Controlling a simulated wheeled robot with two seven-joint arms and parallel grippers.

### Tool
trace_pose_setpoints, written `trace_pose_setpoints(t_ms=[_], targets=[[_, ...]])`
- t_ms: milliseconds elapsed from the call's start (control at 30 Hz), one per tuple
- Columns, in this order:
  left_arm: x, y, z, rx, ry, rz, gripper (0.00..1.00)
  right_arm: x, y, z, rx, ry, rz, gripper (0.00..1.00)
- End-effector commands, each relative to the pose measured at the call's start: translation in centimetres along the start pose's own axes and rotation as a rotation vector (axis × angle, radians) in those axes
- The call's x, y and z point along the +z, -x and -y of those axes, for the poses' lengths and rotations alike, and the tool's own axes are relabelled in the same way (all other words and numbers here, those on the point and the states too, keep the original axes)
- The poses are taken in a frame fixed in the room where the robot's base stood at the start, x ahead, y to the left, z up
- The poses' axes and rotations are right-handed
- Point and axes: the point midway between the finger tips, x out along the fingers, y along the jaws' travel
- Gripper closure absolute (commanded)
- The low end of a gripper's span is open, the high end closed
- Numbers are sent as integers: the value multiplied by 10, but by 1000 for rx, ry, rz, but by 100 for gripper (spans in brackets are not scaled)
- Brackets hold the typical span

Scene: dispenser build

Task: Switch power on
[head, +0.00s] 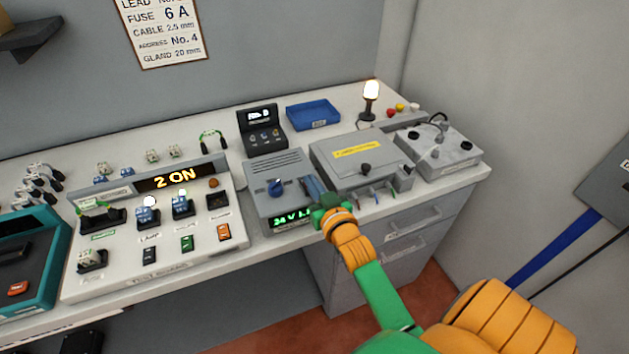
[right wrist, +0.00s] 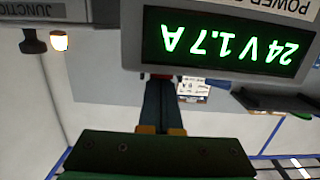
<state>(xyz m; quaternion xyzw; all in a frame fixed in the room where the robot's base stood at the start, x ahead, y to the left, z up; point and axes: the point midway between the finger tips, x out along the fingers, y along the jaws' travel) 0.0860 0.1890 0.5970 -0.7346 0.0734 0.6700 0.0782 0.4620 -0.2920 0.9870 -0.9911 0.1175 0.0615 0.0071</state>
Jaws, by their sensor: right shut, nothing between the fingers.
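My right gripper (head: 309,181) is shut and empty at the right side of the power supply's front. My left gripper is not in view.
The test board (head: 150,235) at left shows "2 ON" on its lit sign (head: 175,178). The grey junction box (head: 350,160) is close right of the power supply. A lit lamp (head: 371,90) and blue tray (head: 313,114) stand behind. Drawers (head: 405,235) are below the bench edge.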

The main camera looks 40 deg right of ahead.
Motion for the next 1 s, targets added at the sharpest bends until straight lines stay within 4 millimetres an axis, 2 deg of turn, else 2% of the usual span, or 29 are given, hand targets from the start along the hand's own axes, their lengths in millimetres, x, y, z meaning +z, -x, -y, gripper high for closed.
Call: trace_pose_setpoints(t_ms=[67,233,267,300,500,600,767,1000], targets=[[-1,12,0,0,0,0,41,-13,0,0,0,0,-1,100],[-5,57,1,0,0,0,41,-59,-5,0,-2,1,-2,100],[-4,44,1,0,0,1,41,-46,4,0,-2,1,1,100],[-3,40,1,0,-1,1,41,-45,14,0,-2,0,1,100],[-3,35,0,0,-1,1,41,-54,60,0,-3,0,1,100],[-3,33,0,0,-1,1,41,-58,76,0,-2,0,2,100],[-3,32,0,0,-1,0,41,-63,89,0,-2,0,0,100],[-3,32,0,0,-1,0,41,-64,91,0,-2,0,0,100]])
